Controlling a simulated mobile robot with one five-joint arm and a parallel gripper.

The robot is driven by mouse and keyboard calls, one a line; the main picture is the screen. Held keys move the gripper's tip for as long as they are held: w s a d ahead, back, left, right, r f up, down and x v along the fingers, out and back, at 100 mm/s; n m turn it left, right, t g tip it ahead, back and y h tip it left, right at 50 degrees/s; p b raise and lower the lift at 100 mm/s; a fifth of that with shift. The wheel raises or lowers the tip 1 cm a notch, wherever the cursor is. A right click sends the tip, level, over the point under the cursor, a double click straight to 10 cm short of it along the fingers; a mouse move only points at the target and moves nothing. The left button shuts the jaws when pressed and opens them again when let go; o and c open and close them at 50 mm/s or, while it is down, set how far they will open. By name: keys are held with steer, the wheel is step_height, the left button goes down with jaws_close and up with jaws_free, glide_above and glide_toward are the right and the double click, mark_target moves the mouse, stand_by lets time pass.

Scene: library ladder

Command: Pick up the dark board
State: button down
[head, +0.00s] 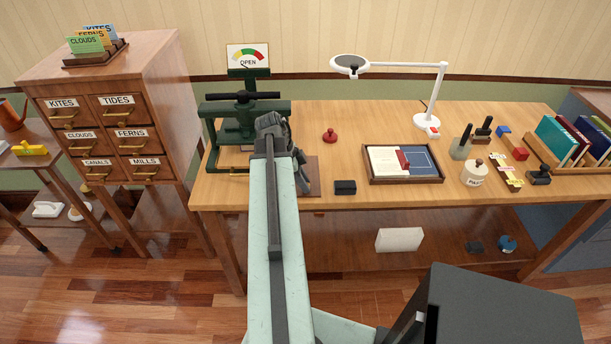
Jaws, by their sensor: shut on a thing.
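The dark board (314,176) is a flat brown piece at the left part of the wooden table, near its front edge. Only its right part shows; my arm and gripper cover the rest. My gripper (283,140) is over the board's place, just in front of the green press. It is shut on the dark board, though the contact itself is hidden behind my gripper. I cannot tell whether the board rests on the table or is slightly above it.
The green press (226,122) stands close behind and left of my gripper. A black block (345,187), a red-knobbed piece (330,136) and a framed tray (376,179) are to the right. The table (490,122) has a white lamp (427,120). A drawer cabinet (130,100) stands left.

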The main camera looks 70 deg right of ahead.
steer(key=shift+r, duration=0.1)
step_height(320, 180, up, 10)
steer(key=p, duration=1)
steer(key=shift+s, duration=0.1)
